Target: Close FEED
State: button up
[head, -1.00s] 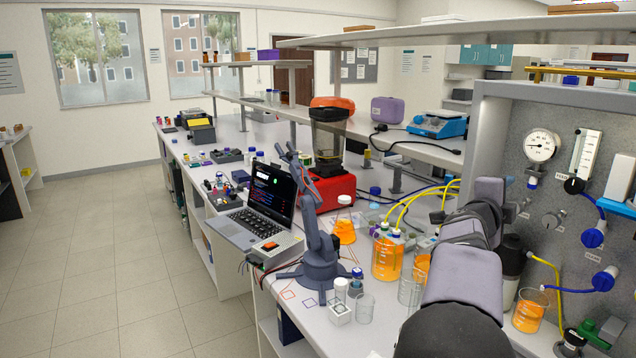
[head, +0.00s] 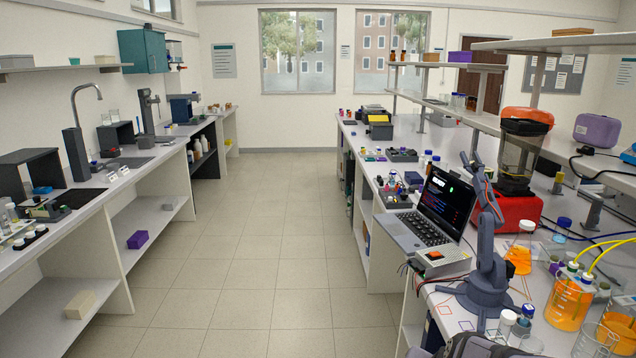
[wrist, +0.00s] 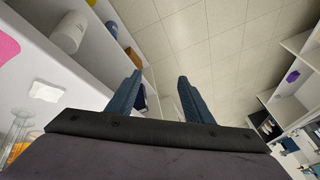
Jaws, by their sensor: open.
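My gripper (wrist: 160,98) shows in the wrist view with its two dark fingers apart and nothing between them. It hangs over the tiled floor beside the bench. In the head view only dark grey parts of my arm show at the bottom edge, and the gripper itself is out of frame. The panel with the valves and the FEED control is not in the head view now. I cannot make out FEED in the wrist view.
The right bench (head: 440,312) holds a laptop (head: 433,212), a small blue-grey robot arm (head: 487,280), a red blender base (head: 514,207) and orange-filled glassware (head: 568,303) with yellow tubes. The tiled aisle (head: 262,240) is clear. Shelves with several items stand beside the gripper.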

jog(key=s+a+f+n+g, duration=0.2)
jog(key=s+a+f+n, duration=0.1)
jog(key=s, duration=0.5)
jog(key=s+a+f+n+g, duration=0.3)
jog(key=s, duration=0.5)
jog(key=shift+a+n, duration=0.3)
jog(key=shift+a, duration=0.1)
jog(key=shift+w, duration=0.1)
